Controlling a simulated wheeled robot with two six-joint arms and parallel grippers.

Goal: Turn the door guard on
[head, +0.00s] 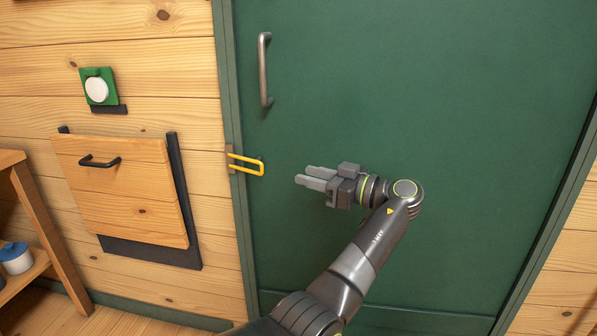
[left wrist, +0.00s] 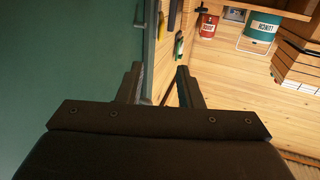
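The door guard (head: 247,163) is a yellow U-shaped bar on a small mount at the left door frame. Its loop reaches over the door's left edge, and I cannot tell whether it is engaged with anything on the door. The green door (head: 430,110) looks shut. My left gripper (head: 302,178) is in front of the door, right of the guard and slightly lower, pointing left, apart from it. In the left wrist view its two fingers (left wrist: 160,76) stand apart with nothing between them. My right gripper is in neither view.
A metal door handle (head: 264,70) is above the guard. On the wood wall left are a green plate with a white knob (head: 97,90) and a wooden flap with a black handle (head: 100,161). A shelf (head: 42,215) stands far left. Between gripper and guard is free room.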

